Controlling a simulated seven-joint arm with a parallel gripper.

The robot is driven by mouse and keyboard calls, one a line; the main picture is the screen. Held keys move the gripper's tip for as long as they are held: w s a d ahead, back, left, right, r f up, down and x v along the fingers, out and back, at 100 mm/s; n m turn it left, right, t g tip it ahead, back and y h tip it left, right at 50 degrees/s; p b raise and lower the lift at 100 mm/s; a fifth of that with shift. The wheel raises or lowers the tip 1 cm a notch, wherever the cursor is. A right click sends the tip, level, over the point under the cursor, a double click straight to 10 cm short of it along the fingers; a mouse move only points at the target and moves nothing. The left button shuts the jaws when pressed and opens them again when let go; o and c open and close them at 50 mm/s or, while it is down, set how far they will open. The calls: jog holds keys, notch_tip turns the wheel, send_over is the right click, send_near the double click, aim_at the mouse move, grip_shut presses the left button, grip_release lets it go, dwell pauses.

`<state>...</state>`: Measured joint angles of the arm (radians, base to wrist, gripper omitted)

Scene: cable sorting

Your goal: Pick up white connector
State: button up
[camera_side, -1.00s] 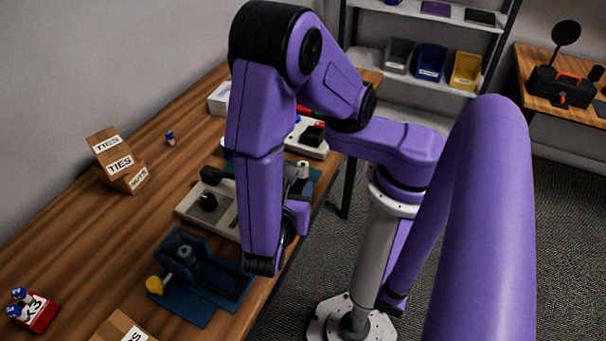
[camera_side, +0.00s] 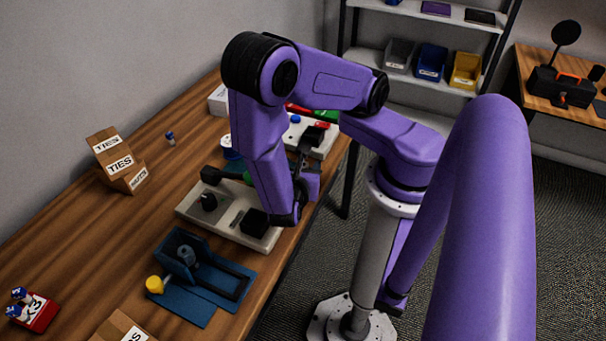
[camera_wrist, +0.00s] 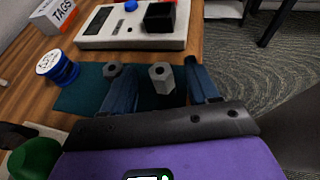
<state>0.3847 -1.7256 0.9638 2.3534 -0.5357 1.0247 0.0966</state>
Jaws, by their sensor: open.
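A pale grey hexagonal piece (camera_wrist: 162,78), which may be the white connector, stands on a dark teal mat (camera_wrist: 88,94) in the wrist view. A darker, shorter hexagonal piece (camera_wrist: 113,69) is to its left. My gripper (camera_wrist: 160,70) is open, with one dark blue finger on each side of the paler piece. I cannot tell whether either finger touches it. In the side view my arm hides most of this spot.
A white-topped blue spool (camera_wrist: 58,67) and a TAGS box (camera_wrist: 55,14) are at the left. A light device with a black block (camera_wrist: 160,16) lies beyond the mat. A green round object (camera_wrist: 36,157) is close at lower left. The table edge is at the right.

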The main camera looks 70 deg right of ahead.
jog(key=shift+x, duration=1.15)
jog(key=c, duration=1.1)
jog(key=shift+r, duration=0.1)
